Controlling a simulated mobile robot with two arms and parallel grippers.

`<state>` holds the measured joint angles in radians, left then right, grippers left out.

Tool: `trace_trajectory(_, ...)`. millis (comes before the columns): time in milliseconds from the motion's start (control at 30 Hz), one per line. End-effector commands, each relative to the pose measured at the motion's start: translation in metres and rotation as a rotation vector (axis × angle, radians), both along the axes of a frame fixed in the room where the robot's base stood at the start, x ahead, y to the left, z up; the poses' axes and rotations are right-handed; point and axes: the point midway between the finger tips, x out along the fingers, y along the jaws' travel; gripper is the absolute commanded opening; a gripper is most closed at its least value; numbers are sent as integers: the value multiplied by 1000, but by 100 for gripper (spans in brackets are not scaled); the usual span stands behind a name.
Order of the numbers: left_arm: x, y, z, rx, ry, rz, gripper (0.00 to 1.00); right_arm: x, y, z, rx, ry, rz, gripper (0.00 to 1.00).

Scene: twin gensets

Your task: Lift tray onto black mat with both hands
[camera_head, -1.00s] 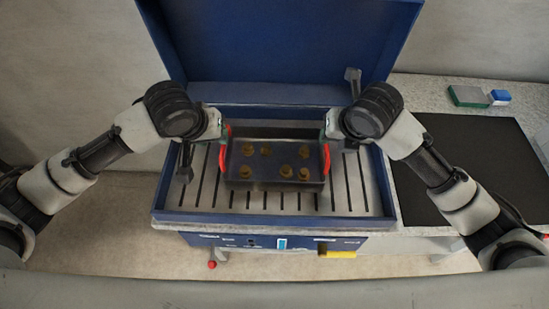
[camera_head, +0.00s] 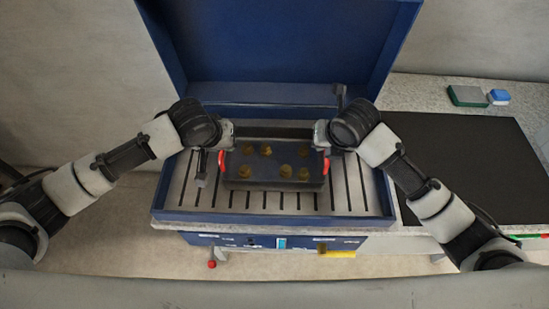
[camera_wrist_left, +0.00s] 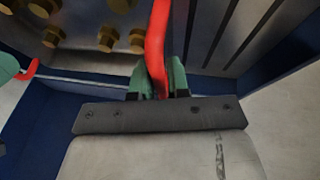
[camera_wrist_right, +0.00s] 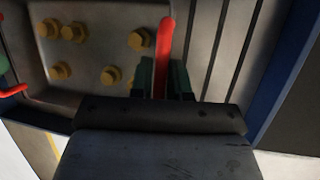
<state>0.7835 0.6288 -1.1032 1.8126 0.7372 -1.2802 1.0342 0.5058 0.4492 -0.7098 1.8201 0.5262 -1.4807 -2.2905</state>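The dark tray (camera_head: 274,184) holds several brass bolt-like pieces and sits on the slotted floor of the blue case. It has a red handle at each end. My left gripper (camera_wrist_left: 160,82) has its green fingers on both sides of the left red handle (camera_wrist_left: 157,40) and appears shut on it. My right gripper (camera_wrist_right: 162,82) appears shut on the right red handle (camera_wrist_right: 165,45) in the same way. The black mat (camera_head: 470,165) lies bare on the counter to the right of the case.
The blue case's lid (camera_head: 280,45) stands open behind the tray, and its low rim (camera_head: 270,218) surrounds the tray.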

Motion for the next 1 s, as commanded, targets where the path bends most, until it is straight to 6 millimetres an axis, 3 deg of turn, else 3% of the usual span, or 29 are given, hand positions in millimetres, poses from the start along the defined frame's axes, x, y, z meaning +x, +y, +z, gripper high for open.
trace_trajectory(33,0,0,0,0,0,0,9,0,0,0,0,0,0,9)
trace_trajectory(100,0,0,0,0,0,0,0,0,0,0,0,0,0,0)
trace_trajectory(1000,0,0,0,1,0,1,0,0,0,0,-1,0,0,0)
